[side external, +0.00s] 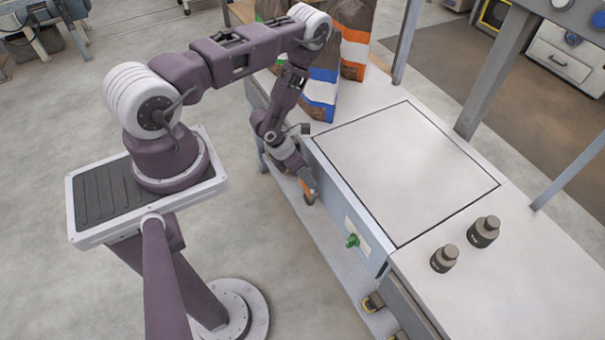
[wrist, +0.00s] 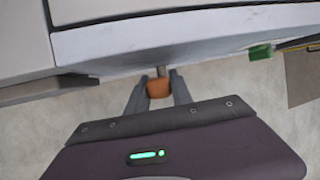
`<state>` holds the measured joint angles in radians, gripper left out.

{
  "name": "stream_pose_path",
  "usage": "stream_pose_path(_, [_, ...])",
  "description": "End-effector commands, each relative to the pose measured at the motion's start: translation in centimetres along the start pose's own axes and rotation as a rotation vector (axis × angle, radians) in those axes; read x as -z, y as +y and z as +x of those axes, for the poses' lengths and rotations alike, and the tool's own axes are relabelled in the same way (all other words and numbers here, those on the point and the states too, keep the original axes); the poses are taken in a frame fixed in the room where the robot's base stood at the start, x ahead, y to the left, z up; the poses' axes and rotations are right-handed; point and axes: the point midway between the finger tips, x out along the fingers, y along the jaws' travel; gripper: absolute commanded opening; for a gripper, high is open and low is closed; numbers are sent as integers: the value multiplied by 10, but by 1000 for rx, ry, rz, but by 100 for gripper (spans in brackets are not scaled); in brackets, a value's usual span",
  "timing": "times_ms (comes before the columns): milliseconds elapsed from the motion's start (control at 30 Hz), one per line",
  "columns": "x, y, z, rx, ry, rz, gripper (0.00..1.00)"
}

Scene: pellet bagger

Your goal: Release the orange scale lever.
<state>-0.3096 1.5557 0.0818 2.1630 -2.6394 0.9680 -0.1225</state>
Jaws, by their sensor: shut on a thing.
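The orange scale lever (wrist: 158,87) shows in the wrist view between my two fingers, its stem running up to the bench's front panel. My gripper (wrist: 159,86) is shut on the lever's orange end, with one finger on each side. In the side external view the orange lever (side external: 308,192) is a small patch at the bench's front face, at the tip of my gripper (side external: 307,184). The fingers hide part of it there. The flat scale plate (side external: 405,170) lies in the bench top behind the panel and is bare.
A green knob (side external: 352,240) sits on the same front panel, to the right; it also shows in the wrist view (wrist: 260,52). Two dark weights (side external: 484,232) (side external: 444,259) stand on the bench at the right. Printed bags (side external: 322,92) stand at the back left. Open floor lies in front.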

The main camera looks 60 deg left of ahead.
Motion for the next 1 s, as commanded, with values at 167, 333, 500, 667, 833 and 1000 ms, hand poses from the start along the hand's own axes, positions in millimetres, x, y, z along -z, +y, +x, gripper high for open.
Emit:
stream_pose_path(167, [-1,-12,2,-83,-3,45,0])
stream_pose_path(333, [-1,-12,1,-103,-5,50,0])
stream_pose_path(500, [-1,-12,1,-102,-6,49,0])
stream_pose_path(667, [-1,-11,1,-102,-4,48,49])
stream_pose_path(833, [0,-11,0,-103,-3,47,49])
stream_pose_path(1000, [0,-11,-8,-105,-2,46,49])
